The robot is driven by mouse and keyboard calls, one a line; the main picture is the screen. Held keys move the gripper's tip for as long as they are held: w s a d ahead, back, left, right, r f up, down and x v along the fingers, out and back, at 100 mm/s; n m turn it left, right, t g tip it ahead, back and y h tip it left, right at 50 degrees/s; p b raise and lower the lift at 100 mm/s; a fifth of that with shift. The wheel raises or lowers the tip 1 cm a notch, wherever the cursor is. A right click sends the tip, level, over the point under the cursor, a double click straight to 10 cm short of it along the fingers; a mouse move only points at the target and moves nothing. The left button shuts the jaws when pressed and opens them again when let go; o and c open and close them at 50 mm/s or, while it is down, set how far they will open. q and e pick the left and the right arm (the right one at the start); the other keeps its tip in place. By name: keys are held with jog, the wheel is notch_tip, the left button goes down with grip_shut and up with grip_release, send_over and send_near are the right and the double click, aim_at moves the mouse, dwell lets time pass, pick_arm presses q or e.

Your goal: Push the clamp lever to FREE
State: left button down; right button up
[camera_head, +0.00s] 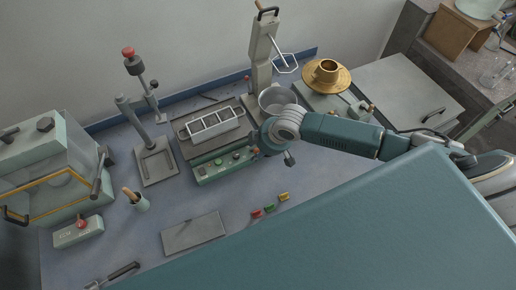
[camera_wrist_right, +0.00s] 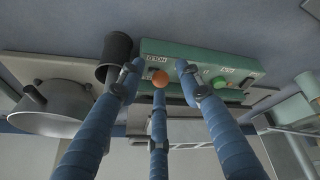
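The green control box (camera_wrist_right: 200,62) carries lettering that appears upside down in the right wrist view and seems to read HOLD near an orange ball knob (camera_wrist_right: 160,77). I take this knob as the clamp lever's end; its shaft and exact position are unclear. The right gripper's blue fingers (camera_wrist_right: 157,85) are spread around the knob, with no clear grip on it; contact cannot be told. My left gripper is not in view.
A metal pot (camera_head: 278,98) stands just behind the right gripper. A framed rack (camera_head: 212,125) sits behind the box. A tall stand with a black handle (camera_head: 262,50) rises behind. Small red, green and yellow blocks (camera_head: 270,208) and a grey plate (camera_head: 194,233) lie in front.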

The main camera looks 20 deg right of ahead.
aim_at(253, 149)
jog(key=shift+c, duration=1)
jog(key=shift+a, duration=0.1)
grip_shut()
jog(key=shift+w, duration=0.15)
jog(key=shift+w+r+g, duration=0.2)
jog(key=shift+g, duration=0.3)
jog(key=shift+w+r+g, duration=0.2)
jog(key=shift+w+g, duration=0.4)
jog(key=shift+g, duration=0.4)
jog(key=shift+w+a+g+b, duration=0.1)
jog(key=shift+w+g+b, duration=0.35)
jog(key=shift+g+b, duration=0.25)
jog(key=shift+w+g+b, duration=0.4)
jog(key=shift+g+b, duration=0.4)
jog(key=shift+b, duration=0.4)
pick_arm(q)
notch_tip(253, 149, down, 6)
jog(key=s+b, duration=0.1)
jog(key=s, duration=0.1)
jog(key=shift+b, duration=0.4)
pick_arm(e)
jog(key=shift+w+r+m+g, duration=0.2)
jog(key=shift+w+m+g, duration=0.1)
jog(key=shift+g, duration=0.2)
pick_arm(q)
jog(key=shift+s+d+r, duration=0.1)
